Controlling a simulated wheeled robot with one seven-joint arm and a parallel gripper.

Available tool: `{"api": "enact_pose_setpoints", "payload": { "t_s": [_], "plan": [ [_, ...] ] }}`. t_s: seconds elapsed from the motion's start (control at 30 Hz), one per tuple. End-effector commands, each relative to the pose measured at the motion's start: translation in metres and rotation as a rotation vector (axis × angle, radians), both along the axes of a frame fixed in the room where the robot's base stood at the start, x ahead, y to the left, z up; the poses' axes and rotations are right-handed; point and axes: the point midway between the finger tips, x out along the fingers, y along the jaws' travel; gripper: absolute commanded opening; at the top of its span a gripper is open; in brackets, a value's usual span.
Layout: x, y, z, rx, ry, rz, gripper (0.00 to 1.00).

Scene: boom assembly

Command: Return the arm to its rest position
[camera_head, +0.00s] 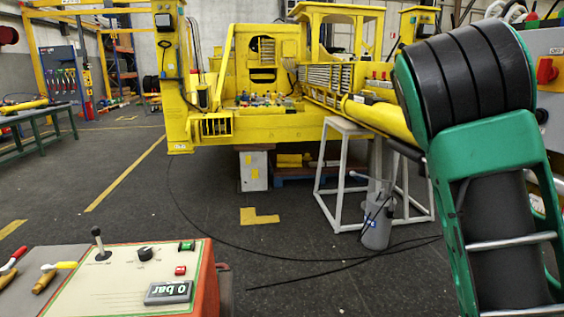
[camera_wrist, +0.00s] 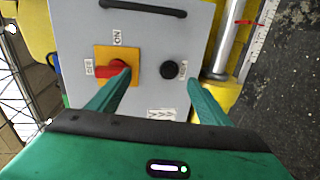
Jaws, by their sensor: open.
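My gripper (camera_wrist: 157,82) shows in the wrist view with its two green fingers spread apart and nothing between them. It faces a grey switch box (camera_wrist: 145,40) with a red rotary switch (camera_wrist: 110,68) on a yellow plate and a black button (camera_wrist: 169,70). The left fingertip overlaps the lower right of the red switch; I cannot tell whether they touch. The right fingertip is to the right of the black button. In the head view my green and black arm (camera_head: 480,150) rises at the right, bent at the top; my gripper is hidden there.
The grey box with its red switch (camera_head: 547,70) stands behind my arm in the head view. A control panel (camera_head: 125,275) reading 0 bar is at the lower left. A white stand (camera_head: 331,180) and yellow machine (camera_head: 270,60) are beyond. Open floor lies between, crossed by a black cable.

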Motion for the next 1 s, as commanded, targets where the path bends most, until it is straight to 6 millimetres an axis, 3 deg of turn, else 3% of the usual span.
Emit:
{"api": "enact_pose_setpoints", "payload": {
  "t_s": [0.03,0.17,0.27,0.37,0.5,0.6,0.9,1.0],
  "plan": [
    [-0.014,-0.018,-0.027,0.079,-0.017,-0.014,0.72],
    [-0.047,-0.039,-0.103,0.306,-0.075,-0.046,0.72],
    [-0.077,-0.038,-0.160,0.488,-0.129,-0.082,0.72],
    [-0.107,-0.022,-0.208,0.658,-0.181,-0.121,0.72],
    [-0.151,0.018,-0.258,0.874,-0.243,-0.182,0.72],
    [-0.183,0.054,-0.284,1.007,-0.277,-0.230,0.72],
    [-0.285,0.178,-0.333,1.290,-0.317,-0.390,0.72],
    [-0.315,0.210,-0.344,1.333,-0.314,-0.439,0.72]
  ]
}}
